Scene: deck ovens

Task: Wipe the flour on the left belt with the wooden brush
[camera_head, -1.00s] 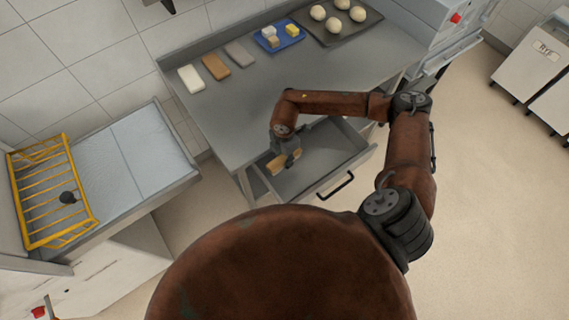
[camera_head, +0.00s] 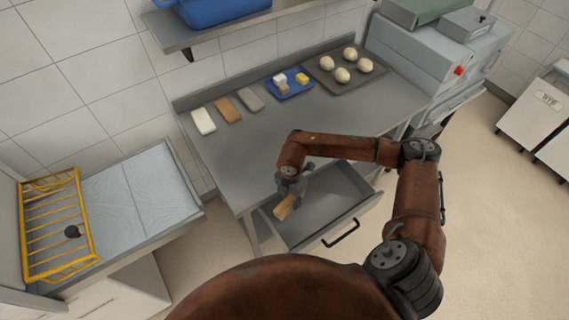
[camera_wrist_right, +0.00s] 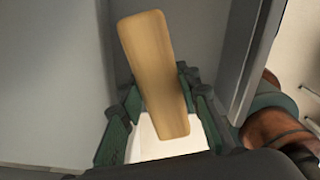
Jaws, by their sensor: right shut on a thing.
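The wooden brush (camera_head: 284,207) is a light wooden block over the left part of the open drawer (camera_head: 345,205) under the worktable. My right gripper (camera_head: 292,188) is shut on it. In the right wrist view the brush (camera_wrist_right: 155,70) sits tilted between the green-sided fingers of my right gripper (camera_wrist_right: 160,95); its bristles are not visible. At the left stands a machine with pale grey belt surface (camera_head: 112,215), split by a seam, beside a yellow wire guard (camera_head: 55,230). Faint whitish streaks show on the belt, but I cannot make out the flour clearly. My left gripper is out of view.
The worktable (camera_head: 300,130) holds coloured bars, a blue tray (camera_head: 288,92) and a dark tray (camera_head: 345,88) of dough balls. A shelf with a blue crate (camera_head: 215,12) hangs above. A floor gap separates table and belt machine. The drawer handle (camera_head: 342,234) sticks out in front.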

